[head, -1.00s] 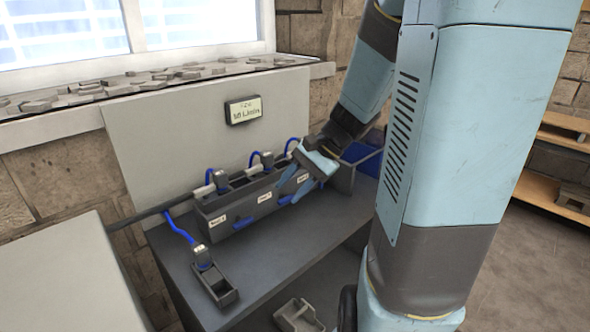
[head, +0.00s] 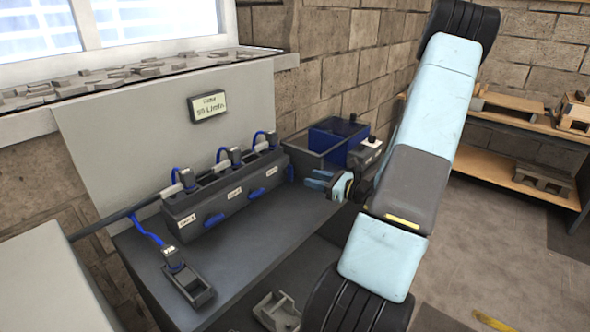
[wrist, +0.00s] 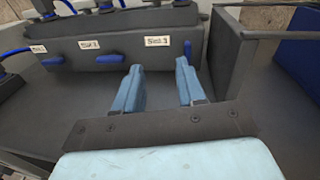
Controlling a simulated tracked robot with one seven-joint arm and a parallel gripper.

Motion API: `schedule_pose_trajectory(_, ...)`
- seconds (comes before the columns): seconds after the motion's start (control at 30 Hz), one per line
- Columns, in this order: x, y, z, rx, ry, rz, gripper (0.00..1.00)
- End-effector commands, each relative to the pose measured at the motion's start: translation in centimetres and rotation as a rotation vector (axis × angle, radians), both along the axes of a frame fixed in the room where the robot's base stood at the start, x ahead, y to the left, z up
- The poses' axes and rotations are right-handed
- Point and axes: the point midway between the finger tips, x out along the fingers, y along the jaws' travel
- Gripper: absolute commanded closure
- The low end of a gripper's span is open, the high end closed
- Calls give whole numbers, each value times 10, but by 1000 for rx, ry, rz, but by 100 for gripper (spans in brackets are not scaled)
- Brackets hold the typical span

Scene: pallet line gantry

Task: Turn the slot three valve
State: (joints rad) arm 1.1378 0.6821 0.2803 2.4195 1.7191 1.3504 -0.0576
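The dark slot bank (head: 225,200) stands on the grey bench, with small white labels and blue valve handles on its front. The slot three valve (head: 290,173) is the blue handle at the bank's right end. In the wrist view this handle (wrist: 187,49) stands upright, right of the "Slot 3" label. The other two handles, at slot two (wrist: 110,59) and slot one (wrist: 52,61), lie level. My gripper (head: 317,181) is open and empty, right of the valve and apart from it. In the wrist view its fingers (wrist: 160,72) point toward the bank's right end.
Blue and grey bins (head: 335,140) stand behind my gripper on the bench. A separate slot holder (head: 190,285) lies at the front left. A display (head: 207,106) hangs on the grey panel. Wooden shelves (head: 510,110) stand at the right.

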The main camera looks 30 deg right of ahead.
Motion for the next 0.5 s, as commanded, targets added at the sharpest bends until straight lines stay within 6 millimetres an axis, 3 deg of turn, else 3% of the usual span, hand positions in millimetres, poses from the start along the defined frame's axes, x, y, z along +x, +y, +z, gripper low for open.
schedule_pose_trajectory(0.1, -4, -22, -15, 63, 2, -91, 60)
schedule_pose_trajectory(0.2, -5, -32, -21, 88, 3, -133, 60)
schedule_pose_trajectory(0.37, 1, -33, -23, 100, 1, -149, 60)
schedule_pose_trajectory(0.5, 19, -27, -23, 98, 1, -147, 60)
